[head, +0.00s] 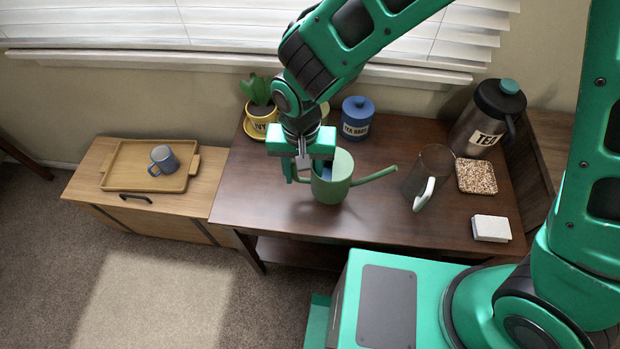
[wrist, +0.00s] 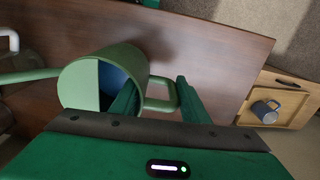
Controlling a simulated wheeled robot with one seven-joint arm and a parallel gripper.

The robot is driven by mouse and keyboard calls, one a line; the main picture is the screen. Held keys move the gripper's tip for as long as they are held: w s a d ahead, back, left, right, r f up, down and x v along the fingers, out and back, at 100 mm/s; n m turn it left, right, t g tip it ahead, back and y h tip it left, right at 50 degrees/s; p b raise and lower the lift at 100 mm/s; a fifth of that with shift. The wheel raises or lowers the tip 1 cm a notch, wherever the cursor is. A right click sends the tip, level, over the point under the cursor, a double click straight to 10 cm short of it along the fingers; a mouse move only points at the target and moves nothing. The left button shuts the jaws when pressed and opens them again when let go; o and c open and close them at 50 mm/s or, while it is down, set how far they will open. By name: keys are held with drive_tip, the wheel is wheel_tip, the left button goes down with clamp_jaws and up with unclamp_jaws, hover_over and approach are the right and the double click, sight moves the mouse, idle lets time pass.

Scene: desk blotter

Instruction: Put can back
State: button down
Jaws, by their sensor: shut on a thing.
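The can is a light green watering can (head: 333,186) at the front middle of the dark desk. Its spout points right and its loop handle is on the left. It stands upright; I cannot tell whether its base touches the desk. My gripper (head: 308,172) points down and is shut on the can's handle side. In the wrist view, the can (wrist: 78,85) shows its open mouth, with one finger inside it and the other outside past the handle (wrist: 160,104). The exact contact is partly hidden by my gripper.
To the right are a glass pitcher (head: 428,172), a tea flask (head: 487,120), a speckled coaster (head: 477,176) and a white block (head: 491,228). A tray (head: 118,165) with a mug (head: 163,160) is left.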

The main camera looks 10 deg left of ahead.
sight(304, 181)
drive_tip(key=shift+w+f, duration=0.3)
drive_tip(key=shift+w, duration=0.05)
drive_tip(key=shift+f, duration=1.85)
drive_tip(key=shift+f, duration=0.1)
drive_tip(key=c, duration=1)
unclamp_jaws()
wheel_tip(304, 181, up, 12)
drive_tip(key=shift+f, duration=0.1)
drive_tip(key=shift+r, duration=0.2)
